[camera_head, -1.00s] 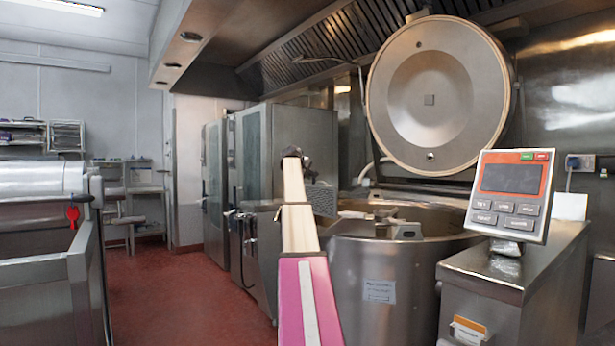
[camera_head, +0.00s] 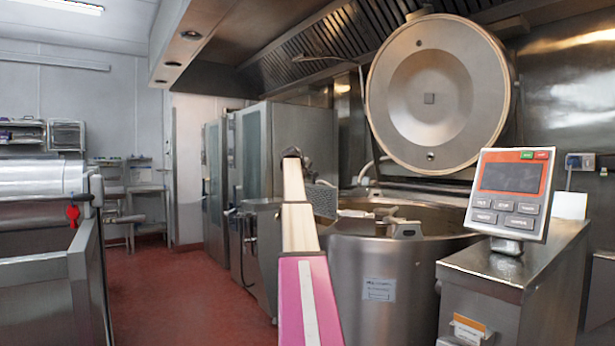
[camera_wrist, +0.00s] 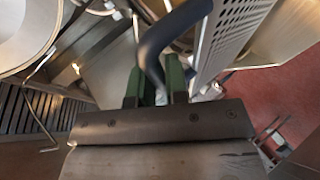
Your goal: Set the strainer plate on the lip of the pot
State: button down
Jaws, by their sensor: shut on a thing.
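The strainer plate (camera_head: 322,200) is a grey perforated sheet, seen at a slant by the left side of the pot's rim in the head view. It also shows in the wrist view (camera_wrist: 232,28), with a dark blue curved handle (camera_wrist: 151,48). My gripper (camera_wrist: 156,82) has green fingers shut on that handle. In the head view my arm hides part of the gripper and plate. The pot (camera_head: 400,295) is a large steel kettle, open at the top. Whether the plate touches the lip is not clear.
The round lid (camera_head: 428,95) stands raised behind the pot. A control panel (camera_head: 510,192) on a steel cabinet stands at the right. Steel ovens (camera_head: 285,140) stand behind at the left. The red floor (camera_head: 185,290) is clear left of the pot.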

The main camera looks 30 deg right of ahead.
aim_at(307, 186)
jog(key=shift+f, duration=2.45)
dwell(0.8)
jog(key=c, duration=0.5)
grip_release()
jog(key=shift+f, duration=0.1)
jog(key=shift+f, duration=0.1)
jog(key=shift+c, duration=0.5)
jog(key=shift+o, duration=0.3)
jog(key=shift+s+a, duration=0.15)
jog(key=shift+a, duration=0.1)
jog(key=shift+o, duration=1.1)
jog(key=shift+s+a+r, duration=0.2)
jog(key=shift+a+r, duration=0.05)
jog(key=shift+o, duration=0.3)
jog(key=shift+a, duration=0.1)
jog(key=shift+s+r, duration=0.1)
